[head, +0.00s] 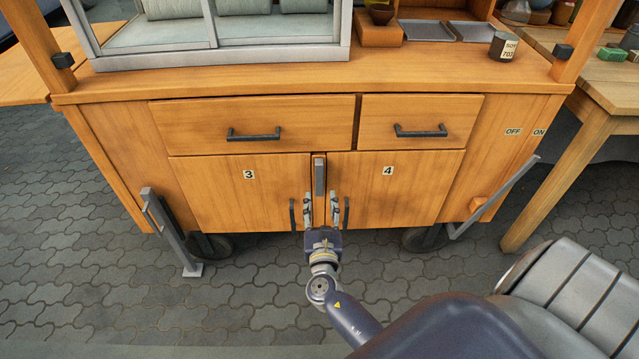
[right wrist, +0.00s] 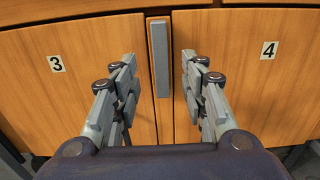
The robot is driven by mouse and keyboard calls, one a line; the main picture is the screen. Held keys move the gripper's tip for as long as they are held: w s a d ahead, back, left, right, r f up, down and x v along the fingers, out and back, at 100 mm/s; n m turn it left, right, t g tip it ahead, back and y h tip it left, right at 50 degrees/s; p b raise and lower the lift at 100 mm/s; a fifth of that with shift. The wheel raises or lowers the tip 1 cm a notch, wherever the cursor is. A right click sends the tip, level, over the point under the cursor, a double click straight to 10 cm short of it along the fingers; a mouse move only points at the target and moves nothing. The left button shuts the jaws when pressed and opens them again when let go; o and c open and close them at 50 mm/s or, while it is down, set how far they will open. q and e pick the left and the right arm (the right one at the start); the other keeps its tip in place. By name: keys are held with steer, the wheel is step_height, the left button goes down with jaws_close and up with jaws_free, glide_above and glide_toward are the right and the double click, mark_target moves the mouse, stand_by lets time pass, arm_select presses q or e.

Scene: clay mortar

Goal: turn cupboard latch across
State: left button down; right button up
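The cupboard latch (head: 319,175) is a grey bar standing upright over the seam between door 3 (head: 240,190) and door 4 (head: 395,190). It also shows in the right wrist view (right wrist: 159,58), at the top middle. My right gripper (head: 321,206) is open and empty, just below the latch in the head view. In the right wrist view its two fingers (right wrist: 159,85) stand apart, one on each side of the latch's lower part. I see no contact with the latch. My left gripper is not in view.
Dark upright door handles (head: 292,214) flank my right gripper. Two drawers with dark handles (head: 253,137) sit above the doors. A grey prop leg (head: 172,235) stands at the left, and a slanted grey bar (head: 495,197) at the right. Paved floor lies in front.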

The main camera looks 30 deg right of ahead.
mark_target(319, 177)
steer(key=b+x, duration=0.1)
steer(key=x, duration=0.7)
steer(key=shift+w+d, duration=0.1)
steer(key=shift+w, duration=0.1)
jaws_close()
